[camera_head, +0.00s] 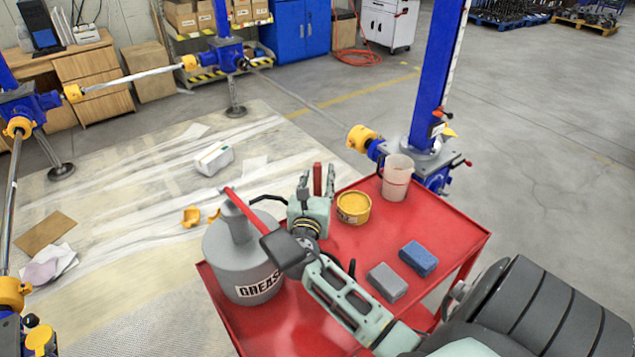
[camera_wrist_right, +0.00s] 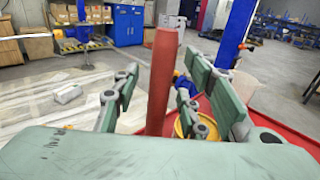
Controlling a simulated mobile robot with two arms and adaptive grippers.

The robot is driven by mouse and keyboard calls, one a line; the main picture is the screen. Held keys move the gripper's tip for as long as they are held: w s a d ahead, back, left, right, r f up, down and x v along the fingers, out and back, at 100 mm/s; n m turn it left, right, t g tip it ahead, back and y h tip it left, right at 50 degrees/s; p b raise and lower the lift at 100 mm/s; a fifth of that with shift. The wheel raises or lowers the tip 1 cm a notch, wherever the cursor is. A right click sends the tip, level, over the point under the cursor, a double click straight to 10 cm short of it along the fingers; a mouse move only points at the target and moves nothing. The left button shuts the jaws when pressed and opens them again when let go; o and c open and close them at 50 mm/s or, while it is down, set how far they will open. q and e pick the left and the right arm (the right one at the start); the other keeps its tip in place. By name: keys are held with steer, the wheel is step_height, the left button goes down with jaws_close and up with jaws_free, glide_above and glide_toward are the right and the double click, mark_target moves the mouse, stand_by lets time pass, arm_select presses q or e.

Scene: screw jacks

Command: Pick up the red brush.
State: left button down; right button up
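The red brush (camera_head: 317,177) shows as an upright red handle at the far left edge of the red cart. Its lower end is hidden behind my right gripper (camera_head: 317,188). In the right wrist view the red handle (camera_wrist_right: 161,85) rises upright between the fingers of my right gripper (camera_wrist_right: 160,88). The fingers are spread on either side, with visible gaps to the handle, so the gripper looks open around it. My left gripper is not in view.
The red cart (camera_head: 440,228) carries a grey grease can (camera_head: 245,258), a yellow tin (camera_head: 353,206), a translucent cup (camera_head: 397,177), a grey sponge (camera_head: 386,282) and a blue sponge (camera_head: 418,258). A blue screw jack (camera_head: 436,75) stands behind the cart.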

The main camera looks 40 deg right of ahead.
steer(key=shift+c, duration=0.4)
jaws_close()
steer(key=shift+r, duration=0.15)
